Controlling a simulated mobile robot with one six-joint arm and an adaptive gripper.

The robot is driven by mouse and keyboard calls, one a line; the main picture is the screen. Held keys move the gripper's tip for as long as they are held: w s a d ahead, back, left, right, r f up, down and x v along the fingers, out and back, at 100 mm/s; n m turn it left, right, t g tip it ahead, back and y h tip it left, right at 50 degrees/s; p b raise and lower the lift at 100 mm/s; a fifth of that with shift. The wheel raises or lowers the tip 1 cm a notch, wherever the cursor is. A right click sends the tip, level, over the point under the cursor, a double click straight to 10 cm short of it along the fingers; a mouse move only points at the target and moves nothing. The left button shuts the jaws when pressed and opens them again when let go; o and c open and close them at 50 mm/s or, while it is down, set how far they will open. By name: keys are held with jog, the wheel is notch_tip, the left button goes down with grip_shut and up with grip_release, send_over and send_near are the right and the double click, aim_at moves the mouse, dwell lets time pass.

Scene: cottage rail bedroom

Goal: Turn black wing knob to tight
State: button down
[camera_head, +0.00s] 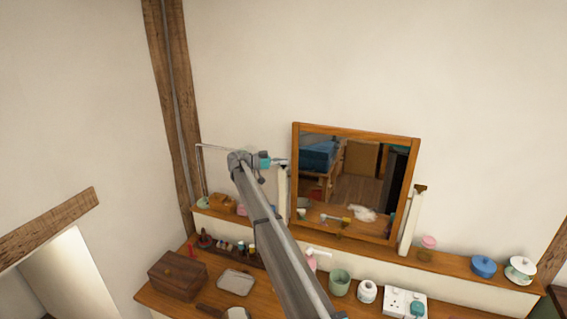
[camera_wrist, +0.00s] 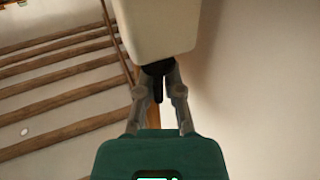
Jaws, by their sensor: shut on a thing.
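The black wing knob (camera_wrist: 158,84) shows in the wrist view, just below the end of a cream post (camera_wrist: 160,28). My gripper (camera_wrist: 159,68) has a finger on each side of the knob and is shut on it. The knob's wing hangs down between the fingers. In the head view my gripper (camera_head: 282,162) reaches the top of the left cream post (camera_head: 283,195) of the tilting mirror (camera_head: 345,178). The knob cannot be made out there. The wood-framed mirror leans between its two posts.
A right post (camera_head: 410,222) with a dark top stands beside the mirror. The wooden shelf (camera_head: 455,268) holds a blue pot (camera_head: 484,266) and a white lidded pot (camera_head: 520,270). Below are a wooden box (camera_head: 177,277), green cup (camera_head: 339,282) and socket block (camera_head: 404,303). Wall above is clear.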

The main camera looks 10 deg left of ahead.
jog(key=shift+g, duration=0.3)
jog(key=c, duration=0.8)
grip_release()
jog(key=shift+a, duration=0.1)
jog(key=shift+s+a, duration=0.2)
jog(key=shift+a, duration=1)
jog(key=shift+s+a, duration=0.25)
jog(key=shift+a, duration=1)
jog(key=shift+s+a, duration=0.2)
jog(key=shift+a, duration=1)
